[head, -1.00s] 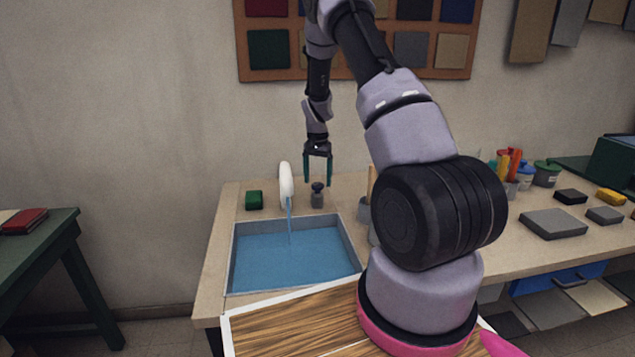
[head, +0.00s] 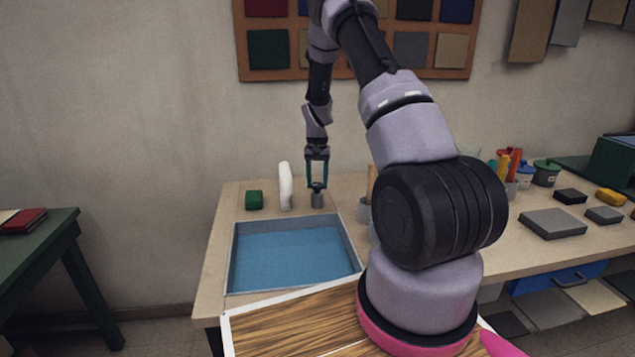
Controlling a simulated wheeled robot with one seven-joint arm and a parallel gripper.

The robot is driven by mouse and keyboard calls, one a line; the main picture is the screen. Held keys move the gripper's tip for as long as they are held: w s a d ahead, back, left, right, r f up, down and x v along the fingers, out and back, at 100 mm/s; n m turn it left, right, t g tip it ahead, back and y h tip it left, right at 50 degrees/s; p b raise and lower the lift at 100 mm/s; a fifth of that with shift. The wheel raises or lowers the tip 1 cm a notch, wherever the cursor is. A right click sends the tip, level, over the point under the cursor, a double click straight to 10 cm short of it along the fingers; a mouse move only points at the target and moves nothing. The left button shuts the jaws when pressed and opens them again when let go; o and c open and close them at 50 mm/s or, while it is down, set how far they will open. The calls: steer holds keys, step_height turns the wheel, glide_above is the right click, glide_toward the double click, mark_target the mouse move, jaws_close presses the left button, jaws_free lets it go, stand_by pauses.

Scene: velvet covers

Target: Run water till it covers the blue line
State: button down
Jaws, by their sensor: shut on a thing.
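The sink basin (head: 350,241) is set into the counter and holds blue water (head: 290,258). Grey wall shows above the water around the rim. I cannot make out a blue line on the basin walls. The white curved spout (head: 285,186) stands behind the basin, and no stream falls from it. The small dark grey tap knob (head: 317,200) stands just right of the spout. My gripper (head: 317,186) points down over the knob, with its teal fingers shut on the knob's top.
A green block (head: 254,200) sits on the counter left of the spout. Grey cups (head: 364,211) stand to the right of the knob, partly hidden by my arm. Grey slabs (head: 552,223) and pen pots lie further right.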

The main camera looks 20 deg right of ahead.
mark_target(317, 185)
steer(key=shift+n, duration=0.7)
steer(key=shift+c, duration=1.3)
jaws_free()
step_height(317, 185, up, 11)
steer(key=shift+s+f, duration=0.1)
steer(key=shift+f, duration=0.05)
